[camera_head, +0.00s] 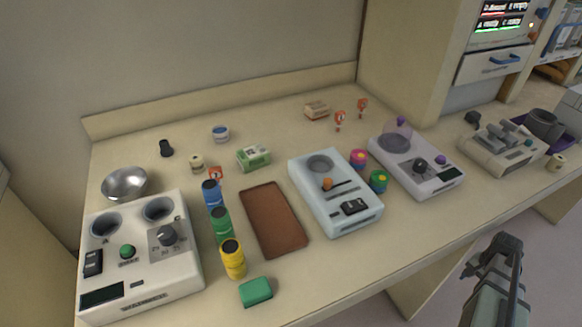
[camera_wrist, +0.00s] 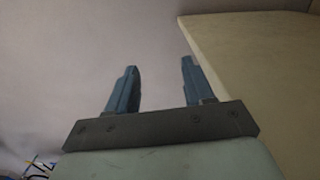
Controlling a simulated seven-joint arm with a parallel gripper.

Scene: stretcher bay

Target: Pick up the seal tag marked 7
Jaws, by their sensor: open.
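Small red-and-white upright pieces that look like seal tags stand on the bench. One tag (camera_head: 340,118) and another tag (camera_head: 362,106) are at the back, right of the middle. A third tag (camera_head: 215,174) stands at the left behind the blue-capped cylinder. Their numbers are too small to read, so I cannot tell which is marked 7. My gripper (camera_head: 507,246) is off the front edge of the bench at the right, far from all the tags. In the wrist view its two fingers (camera_wrist: 158,72) are apart with nothing between them.
A white device with two wells (camera_head: 140,262), a brown tray (camera_head: 273,220), a pale blue device (camera_head: 335,195) and a grey scale-like device (camera_head: 415,165) fill the front. Blue, green and yellow cylinders (camera_head: 232,259) stand left of the tray.

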